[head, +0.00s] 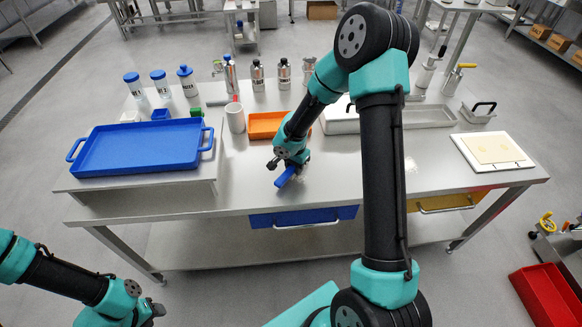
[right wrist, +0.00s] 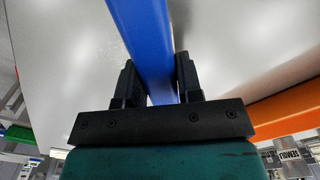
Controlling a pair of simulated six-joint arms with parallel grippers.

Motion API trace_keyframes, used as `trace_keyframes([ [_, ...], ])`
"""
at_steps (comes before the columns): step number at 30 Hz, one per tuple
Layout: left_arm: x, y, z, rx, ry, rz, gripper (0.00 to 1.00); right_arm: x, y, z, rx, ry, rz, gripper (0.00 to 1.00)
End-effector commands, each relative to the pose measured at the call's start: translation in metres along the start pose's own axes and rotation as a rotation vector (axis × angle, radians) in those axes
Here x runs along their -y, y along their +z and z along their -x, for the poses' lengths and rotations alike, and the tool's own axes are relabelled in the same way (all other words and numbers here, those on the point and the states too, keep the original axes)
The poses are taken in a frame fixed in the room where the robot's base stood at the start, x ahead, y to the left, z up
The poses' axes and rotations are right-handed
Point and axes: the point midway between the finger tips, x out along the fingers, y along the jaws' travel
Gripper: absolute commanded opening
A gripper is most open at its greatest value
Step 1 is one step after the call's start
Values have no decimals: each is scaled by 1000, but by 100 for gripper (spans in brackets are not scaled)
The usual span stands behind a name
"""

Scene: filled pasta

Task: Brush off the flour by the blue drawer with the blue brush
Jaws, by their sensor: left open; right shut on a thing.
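My right gripper (head: 289,164) is shut on the blue brush (head: 286,177) over the table, just behind the blue drawer (head: 305,217). In the right wrist view the brush (right wrist: 145,38) runs between the two black fingers (right wrist: 160,80). Its bristles cannot be made out, nor whether it touches the table. Faint pale flour (head: 302,178) seems to lie on the tabletop beside the brush, but it is hard to tell from the steel. The drawer sits under the table's front edge and looks closed. My left gripper (head: 152,310) is open at the lower left, away from the table.
A blue tray (head: 75,158) stands on the left. An orange tray (head: 262,119), a white cup (head: 235,117) and several bottles (head: 257,76) stand behind the brush. A white board with a dough sheet (head: 493,149) lies at right, above a yellow drawer (head: 440,203). My right arm hides some tabletop.

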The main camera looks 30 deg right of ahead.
Motion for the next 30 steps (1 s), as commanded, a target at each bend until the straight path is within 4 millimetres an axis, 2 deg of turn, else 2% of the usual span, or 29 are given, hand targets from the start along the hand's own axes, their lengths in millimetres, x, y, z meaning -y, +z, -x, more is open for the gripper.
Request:
trace_keyframes([
  [8,0,0,0,0,0,0,43,-8,-11,0,0,1,16,11],
  [12,0,0,0,0,0,0,43,0,-22,-1,-1,0,12,11],
  [30,0,0,0,0,0,0,43,42,18,0,0,0,18,11],
])
